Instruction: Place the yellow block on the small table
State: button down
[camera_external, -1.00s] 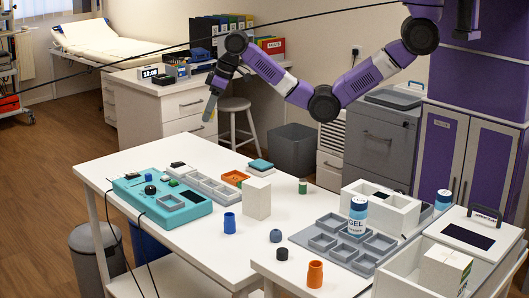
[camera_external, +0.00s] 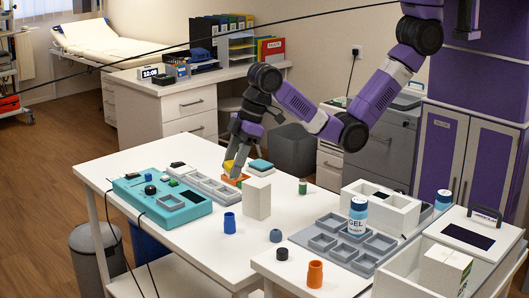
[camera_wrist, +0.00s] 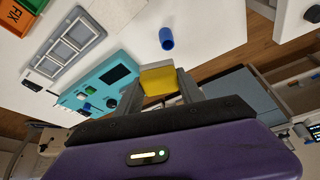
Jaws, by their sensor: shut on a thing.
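My gripper (camera_external: 233,163) is shut on the yellow block (camera_external: 229,166), low over the far side of a white table (camera_external: 185,235), beside or just above the orange tray (camera_external: 234,181). I cannot tell whether the block touches anything below. In the wrist view the yellow block (camera_wrist: 158,81) sits between the two grey fingers of my gripper (camera_wrist: 160,88). Its far part shows a paler face. Which table is the small one is not clear; a second white table (camera_external: 283,265) adjoins at the front right.
A teal device (camera_external: 160,194), grey compartment tray (camera_external: 212,189), blue cup (camera_external: 229,222), white box (camera_external: 257,198) and teal-topped block (camera_external: 261,167) stand on the table. Clear white surface lies at its front left. An orange cup (camera_external: 315,274) and GEL bottle (camera_external: 357,216) stand on the right.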

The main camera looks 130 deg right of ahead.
jog(key=a+f+n+y, duration=0.1)
jog(key=a+f+n, duration=0.1)
jog(key=a, duration=0.9)
jog(key=a+f+n+y, duration=0.1)
jog(key=a+f+n, duration=0.1)
jog(key=a, duration=0.8)
jog(key=w+d+r+m+h, duration=0.1)
jog(key=d+r+m, duration=0.2)
jog(key=d, duration=1)
notch_tip(320, 180, up, 5)
jog(key=m+g+h, duration=0.3)
jog(key=m, duration=0.7)
send_over(215, 175)
jog(key=a, duration=0.1)
jog(key=shift+m+t+h, duration=0.3)
jog(key=f, duration=0.6)
jog(key=f+p, duration=0.1)
jog(key=f, duration=1.2)
jog(key=shift+s+f, duration=0.25)
jog(key=shift+s, duration=0.1)
jog(key=shift+f, duration=0.1)
jog(key=c, duration=1)
grip_release()
